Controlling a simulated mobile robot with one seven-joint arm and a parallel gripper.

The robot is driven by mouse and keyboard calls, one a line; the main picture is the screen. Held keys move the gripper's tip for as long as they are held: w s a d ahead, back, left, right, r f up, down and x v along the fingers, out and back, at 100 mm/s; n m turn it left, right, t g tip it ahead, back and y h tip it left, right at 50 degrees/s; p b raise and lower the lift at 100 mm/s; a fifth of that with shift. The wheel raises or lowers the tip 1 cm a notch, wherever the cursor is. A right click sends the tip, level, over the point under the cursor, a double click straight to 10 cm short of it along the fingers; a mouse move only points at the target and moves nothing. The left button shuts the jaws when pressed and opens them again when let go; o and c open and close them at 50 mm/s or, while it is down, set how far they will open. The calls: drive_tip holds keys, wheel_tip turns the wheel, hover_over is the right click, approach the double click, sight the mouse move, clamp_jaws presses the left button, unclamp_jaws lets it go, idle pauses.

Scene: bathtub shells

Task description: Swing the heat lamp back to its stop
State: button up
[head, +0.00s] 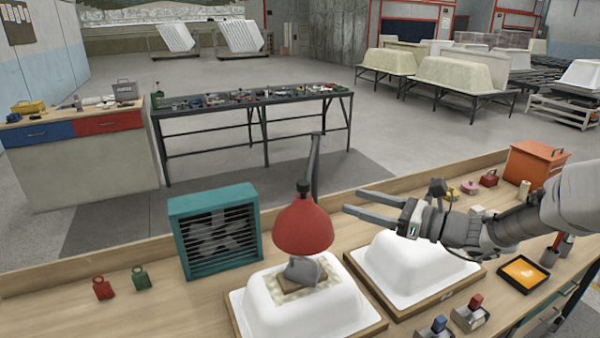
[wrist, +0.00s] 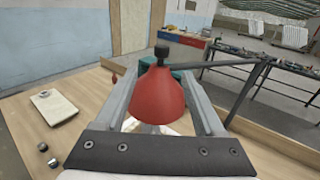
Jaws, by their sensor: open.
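The heat lamp has a red cone shade (head: 303,227) with a dark knob on top and a grey arm (head: 314,165) rising behind it. The shade hangs above the left white shell (head: 272,311), over a grey lump (head: 305,270) on a pale patch. My gripper (head: 352,201) is open and empty, reaching in from the right, with its fingertips just right of the shade in the head view. In the wrist view, the red shade (wrist: 157,98) shows between the two fingers of my gripper (wrist: 161,76). I cannot tell whether they touch it. The lamp's stop is not identifiable.
A teal fan box (head: 215,230) stands left of the lamp. A second white shell (head: 412,272) lies below my gripper. Red (head: 103,288) and green (head: 140,278) weights sit at the left. An orange toolbox (head: 535,165) stands at the right back.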

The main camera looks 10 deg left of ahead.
drive_tip(key=p+x, duration=0.2)
drive_tip(key=x, duration=1.5)
drive_tip(key=shift+w+a+r, duration=0.1)
drive_tip(key=shift+w+r, duration=0.05)
drive_tip(key=shift+w, duration=0.05)
drive_tip(key=shift+c, duration=0.2)
clamp_jaws()
idle(0.6)
